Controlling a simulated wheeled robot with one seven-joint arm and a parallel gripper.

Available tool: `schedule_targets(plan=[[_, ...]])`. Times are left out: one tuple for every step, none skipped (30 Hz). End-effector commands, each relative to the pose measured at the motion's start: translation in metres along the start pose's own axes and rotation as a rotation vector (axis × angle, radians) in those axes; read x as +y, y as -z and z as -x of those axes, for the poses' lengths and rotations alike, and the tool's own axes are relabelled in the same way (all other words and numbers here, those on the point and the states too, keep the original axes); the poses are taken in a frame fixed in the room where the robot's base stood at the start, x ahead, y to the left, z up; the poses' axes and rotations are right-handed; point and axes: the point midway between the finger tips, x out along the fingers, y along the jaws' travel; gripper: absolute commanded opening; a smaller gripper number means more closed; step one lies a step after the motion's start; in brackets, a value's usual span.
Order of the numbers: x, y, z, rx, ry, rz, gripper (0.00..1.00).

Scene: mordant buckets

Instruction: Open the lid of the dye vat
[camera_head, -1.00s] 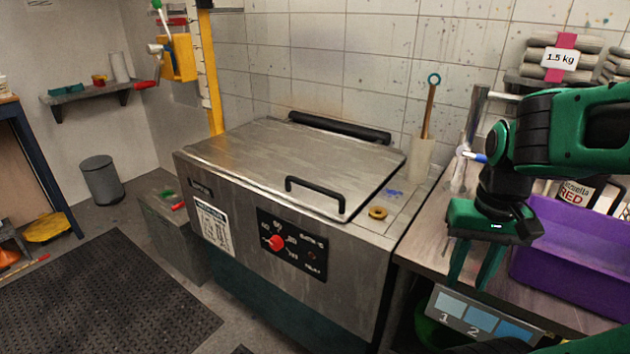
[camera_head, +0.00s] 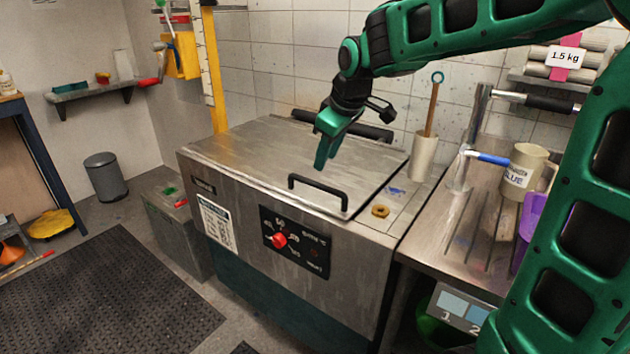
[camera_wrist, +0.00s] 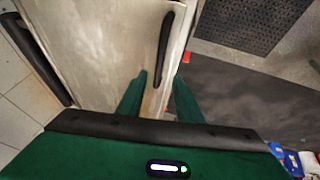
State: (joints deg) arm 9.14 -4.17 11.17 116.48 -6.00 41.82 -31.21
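The dye vat (camera_head: 235,222) is a metal box with its flat lid (camera_head: 255,160) shut. A black bar handle (camera_head: 318,190) stands at the lid's front right edge; it also shows in the wrist view (camera_wrist: 166,48), ahead of my fingertips. My gripper (camera_head: 320,166) hangs above the lid, just behind the handle in the head view, fingers pointing down. In the wrist view my gripper (camera_wrist: 161,80) is open, with a gap between two green fingers and nothing between them. It appears apart from the handle.
A dark bar (camera_head: 345,125) runs along the lid's back edge. A brass-coloured ring (camera_head: 380,211) lies right of the lid. A holder with a stick (camera_head: 424,155) stands behind. The floor in front has a mat (camera_head: 100,290).

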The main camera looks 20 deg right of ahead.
Motion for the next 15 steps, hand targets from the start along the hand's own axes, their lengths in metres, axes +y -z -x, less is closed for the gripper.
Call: schedule_targets(plan=[[-0.001, -0.001, -0.008, -0.003, 0.003, -0.001, 0.33], [-0.001, -0.001, -0.012, -0.003, 0.003, -0.001, 0.33], [-0.001, -0.001, -0.018, -0.004, 0.004, -0.001, 0.33], [-0.001, -0.001, -0.024, -0.003, 0.003, -0.001, 0.33], [-0.002, -0.001, -0.030, -0.005, 0.004, -0.002, 0.33], [-0.002, -0.001, -0.037, -0.004, 0.004, -0.002, 0.33], [-0.002, -0.001, -0.043, -0.005, 0.004, -0.002, 0.33], [-0.002, -0.002, -0.048, -0.005, 0.005, -0.002, 0.33], [-0.002, -0.001, -0.055, -0.004, 0.004, -0.002, 0.33], [-0.002, -0.002, -0.060, -0.005, 0.004, -0.003, 0.33], [-0.002, -0.002, -0.065, -0.005, 0.003, -0.003, 0.33], [-0.002, -0.002, -0.071, -0.005, 0.003, -0.003, 0.33], [-0.002, -0.002, -0.075, -0.004, 0.002, -0.003, 0.33], [-0.002, -0.001, -0.079, -0.004, 0.002, -0.003, 0.33], [-0.002, -0.001, -0.084, -0.004, 0.003, -0.002, 0.33]])
